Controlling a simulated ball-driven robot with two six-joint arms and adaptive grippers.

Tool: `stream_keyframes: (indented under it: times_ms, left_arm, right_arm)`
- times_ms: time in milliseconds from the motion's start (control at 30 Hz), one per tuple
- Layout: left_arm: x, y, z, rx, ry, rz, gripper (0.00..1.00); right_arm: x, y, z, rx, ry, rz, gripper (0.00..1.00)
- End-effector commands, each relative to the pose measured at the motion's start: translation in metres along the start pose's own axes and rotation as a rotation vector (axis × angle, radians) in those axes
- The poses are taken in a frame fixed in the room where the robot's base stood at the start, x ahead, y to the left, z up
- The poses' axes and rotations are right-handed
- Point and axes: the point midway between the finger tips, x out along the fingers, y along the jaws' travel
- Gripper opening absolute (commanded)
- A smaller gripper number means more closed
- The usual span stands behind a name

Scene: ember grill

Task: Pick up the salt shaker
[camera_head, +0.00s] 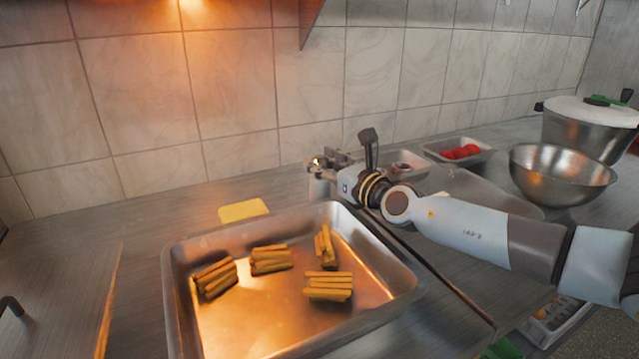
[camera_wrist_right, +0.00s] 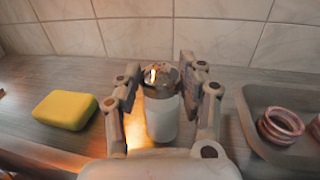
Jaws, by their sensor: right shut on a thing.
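The salt shaker (camera_wrist_right: 161,115) is a small pale cylinder with a shiny metal top. In the right wrist view it stands upright between the two fingers of my right gripper (camera_wrist_right: 160,100). The fingers are shut on its sides. In the head view, my right gripper (camera_head: 325,165) is at the back of the counter near the tiled wall, behind the metal tray. The shaker (camera_head: 319,186) shows there only in part, below the fingers. I cannot tell whether its base touches the counter. My left gripper is not in view.
A metal tray (camera_head: 178,290) with several bundles of yellow sticks fills the front middle. A yellow sponge-like block (camera_head: 243,210) lies behind it and left of the shaker. Right of my gripper are a tray with red items (camera_head: 460,152), a steel bowl (camera_head: 562,178) and a pot (camera_head: 585,130).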

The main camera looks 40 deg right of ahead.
Motion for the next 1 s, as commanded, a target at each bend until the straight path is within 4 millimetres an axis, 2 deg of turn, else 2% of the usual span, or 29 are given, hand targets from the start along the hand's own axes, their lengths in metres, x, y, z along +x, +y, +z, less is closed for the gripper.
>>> stream_keyframes:
  times_ms: [333, 467, 700, 833, 1000]
  left_arm:
    - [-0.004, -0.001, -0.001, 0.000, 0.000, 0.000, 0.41]
    - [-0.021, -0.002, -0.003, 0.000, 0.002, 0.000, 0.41]
    - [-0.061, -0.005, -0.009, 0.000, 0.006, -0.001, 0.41]
    - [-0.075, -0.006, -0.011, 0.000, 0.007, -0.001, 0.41]
    - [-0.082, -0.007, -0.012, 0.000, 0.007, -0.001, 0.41]
  right_arm:
    - [0.000, 0.000, 0.006, 0.001, -0.002, 0.000, 0.00]
    - [0.000, 0.000, 0.027, 0.000, -0.003, 0.000, 0.00]
    - [0.000, 0.000, 0.075, 0.001, -0.003, 0.000, 0.00]
    - [0.000, 0.000, 0.092, 0.001, -0.002, 0.000, 0.00]
    - [0.000, 0.000, 0.101, -0.001, -0.001, 0.000, 0.00]
